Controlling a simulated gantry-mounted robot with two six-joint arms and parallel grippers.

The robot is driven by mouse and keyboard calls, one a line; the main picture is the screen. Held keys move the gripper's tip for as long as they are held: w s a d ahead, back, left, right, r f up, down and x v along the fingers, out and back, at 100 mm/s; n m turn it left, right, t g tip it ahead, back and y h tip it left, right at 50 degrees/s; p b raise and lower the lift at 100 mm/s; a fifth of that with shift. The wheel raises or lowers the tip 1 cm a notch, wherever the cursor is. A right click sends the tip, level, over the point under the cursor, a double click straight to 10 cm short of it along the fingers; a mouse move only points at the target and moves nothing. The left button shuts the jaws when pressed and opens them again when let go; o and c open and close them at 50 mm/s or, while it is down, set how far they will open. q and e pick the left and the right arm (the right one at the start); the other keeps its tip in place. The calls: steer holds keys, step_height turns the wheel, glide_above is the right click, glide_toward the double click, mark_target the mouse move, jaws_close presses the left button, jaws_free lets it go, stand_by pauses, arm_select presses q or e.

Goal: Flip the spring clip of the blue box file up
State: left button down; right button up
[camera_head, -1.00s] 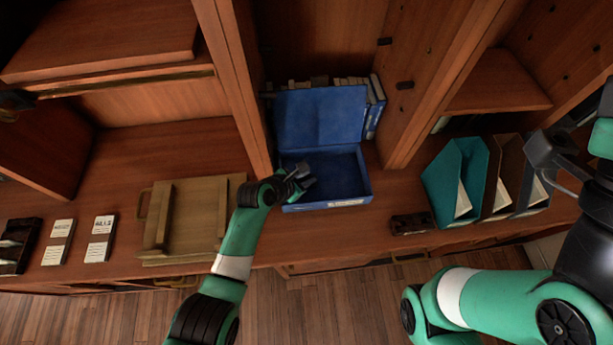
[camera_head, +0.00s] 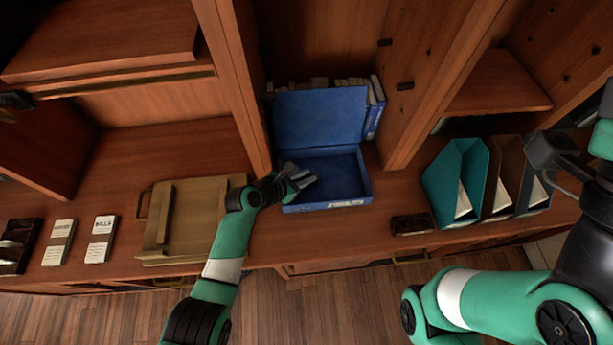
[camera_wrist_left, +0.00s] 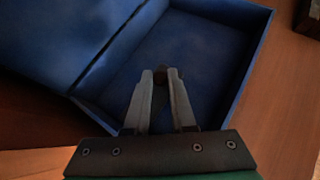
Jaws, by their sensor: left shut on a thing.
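The blue box file (camera_head: 345,202) stands open on the desk, its lid (camera_head: 318,115) raised at the back. It also shows in the left wrist view (camera_wrist_left: 238,75), with its inside largely empty. My left gripper (camera_head: 308,180) reaches over the box's left front part. In the left wrist view, my left gripper (camera_wrist_left: 161,75) is shut on a small dark brownish piece between its fingertips, apparently the spring clip (camera_wrist_left: 161,76). Most of the clip is hidden by the fingers. My right gripper (camera_head: 555,165) is at the right edge, away from the box; its jaws are unclear.
An upright wooden divider (camera_head: 236,80) stands close left of the box, and another stands to its right. Books (camera_head: 376,108) stand behind the lid. A teal magazine file (camera_head: 455,180) is on the right. A brass-coloured tray (camera_head: 205,210) lies on the left.

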arm_select(q)
steer(key=shift+a+r+n+t+h+b, duration=0.35)
steer(key=shift+h+b, duration=0.2)
steer(key=shift+h, duration=0.35)
steer(key=shift+s+a+r+n+t+h+b, duration=0.1)
steer(key=shift+a+r+n+t+h+b, duration=0.2)
steer(key=shift+h+b, duration=0.3)
steer(key=shift+s+a+r+n+t+h+b, duration=0.15)
steer(key=shift+r+n+t+h+b, duration=0.1)
steer(key=shift+r+h+b, duration=0.3)
steer(key=shift+w+f, duration=0.1)
steer(key=c, duration=0.8)
jaws_free()
steer(key=shift+o, duration=0.2)
